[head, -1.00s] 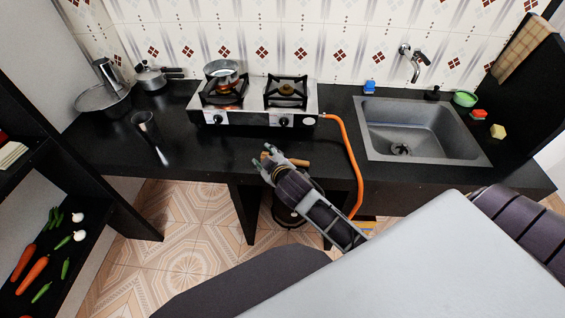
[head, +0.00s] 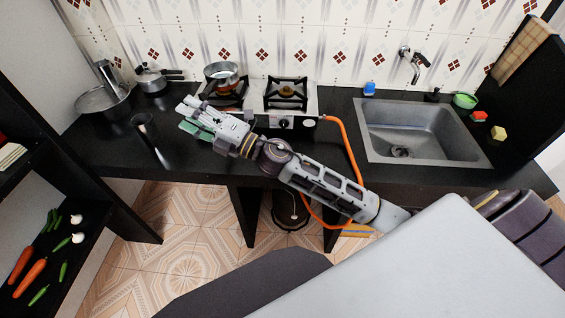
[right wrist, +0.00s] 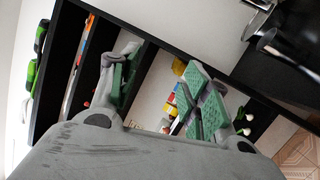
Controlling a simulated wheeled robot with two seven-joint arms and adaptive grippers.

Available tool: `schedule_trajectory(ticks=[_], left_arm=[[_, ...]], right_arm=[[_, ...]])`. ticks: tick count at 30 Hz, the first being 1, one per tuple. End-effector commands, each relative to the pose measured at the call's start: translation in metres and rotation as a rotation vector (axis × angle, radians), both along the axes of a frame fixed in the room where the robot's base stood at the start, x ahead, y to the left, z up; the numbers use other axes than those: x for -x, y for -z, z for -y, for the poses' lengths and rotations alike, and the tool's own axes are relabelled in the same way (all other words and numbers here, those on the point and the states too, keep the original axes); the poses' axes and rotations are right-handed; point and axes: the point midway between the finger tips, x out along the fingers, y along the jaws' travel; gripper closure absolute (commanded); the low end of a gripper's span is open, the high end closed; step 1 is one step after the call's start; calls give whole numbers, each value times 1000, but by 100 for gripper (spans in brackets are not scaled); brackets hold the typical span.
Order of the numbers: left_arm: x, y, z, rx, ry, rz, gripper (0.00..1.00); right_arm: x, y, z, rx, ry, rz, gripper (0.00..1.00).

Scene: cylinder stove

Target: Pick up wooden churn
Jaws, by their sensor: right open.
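I do not make out the wooden churn in either view now. A short brown wooden piece showed beside my gripper on the counter's front edge earlier, and my right arm now covers that spot. My right gripper (head: 193,115) is over the counter (head: 95,150), just left of the stove's front. Its green-padded fingers are spread apart, with nothing seen between them. In the right wrist view the open fingers (right wrist: 162,68) point toward a black shelf, and no churn shows. My left gripper is not in view.
The stove (head: 312,105) carries a steel pot (head: 222,72); an orange hose (head: 352,165) hangs from it. A steel tumbler (head: 142,122) stands left of my gripper. The sink (head: 425,130) is at the right. Vegetables lie on the left shelf (head: 85,215).

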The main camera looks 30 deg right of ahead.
Motion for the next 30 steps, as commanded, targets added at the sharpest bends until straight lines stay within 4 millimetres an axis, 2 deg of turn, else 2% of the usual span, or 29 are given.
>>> schedule_trajectory(ticks=[8,16,23,30], left_arm=[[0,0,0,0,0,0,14],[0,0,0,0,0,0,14],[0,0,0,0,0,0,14],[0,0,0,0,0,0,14]], right_arm=[[18,13,-35,290,-191,197,53],[32,50,-47,594,-370,335,53],[34,94,-32,867,-517,408,53],[29,138,9,1159,-662,430,53]])
